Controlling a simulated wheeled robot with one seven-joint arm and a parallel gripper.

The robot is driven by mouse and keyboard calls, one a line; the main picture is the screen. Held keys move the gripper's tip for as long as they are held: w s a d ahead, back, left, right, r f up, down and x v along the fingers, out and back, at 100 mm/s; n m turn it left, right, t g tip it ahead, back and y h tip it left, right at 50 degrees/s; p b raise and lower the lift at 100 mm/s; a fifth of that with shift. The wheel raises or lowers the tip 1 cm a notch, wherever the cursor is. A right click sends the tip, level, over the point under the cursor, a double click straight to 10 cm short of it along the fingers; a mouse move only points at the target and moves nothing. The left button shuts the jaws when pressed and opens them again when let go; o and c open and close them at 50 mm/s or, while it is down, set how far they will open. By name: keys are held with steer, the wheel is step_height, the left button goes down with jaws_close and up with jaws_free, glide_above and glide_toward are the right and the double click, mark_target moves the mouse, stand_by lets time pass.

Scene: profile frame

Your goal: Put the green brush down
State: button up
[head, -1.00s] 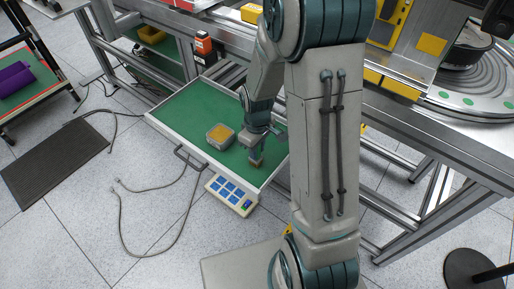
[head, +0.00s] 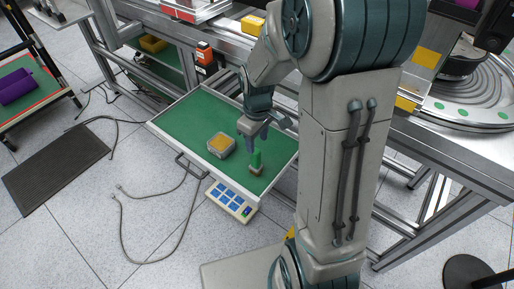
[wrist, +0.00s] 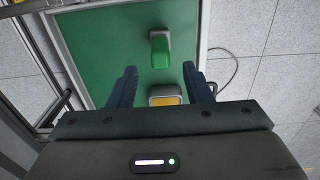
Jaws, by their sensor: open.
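My gripper (head: 252,134) is open and empty, just above and behind the brush in the head view. In the wrist view my gripper's two fingers (wrist: 160,80) are spread wide with nothing between them at the tips.
A keypad panel (head: 231,200) is at the drawer's front edge. The drawer's left part is bare. A metal frame bench (head: 440,150) stands at the right.

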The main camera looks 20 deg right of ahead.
step_height(320, 180, up, 3)
steer(key=shift+r, duration=0.15)
steer(key=shift+s+r, duration=0.2)
steer(key=shift+r, duration=0.15)
steer(key=s+r+m+t, duration=0.2)
steer(key=s+r+m, duration=0.5)
steer(key=s, duration=0.6)
steer(key=shift+s+r, duration=0.25)
steer(key=shift+r, duration=0.15)
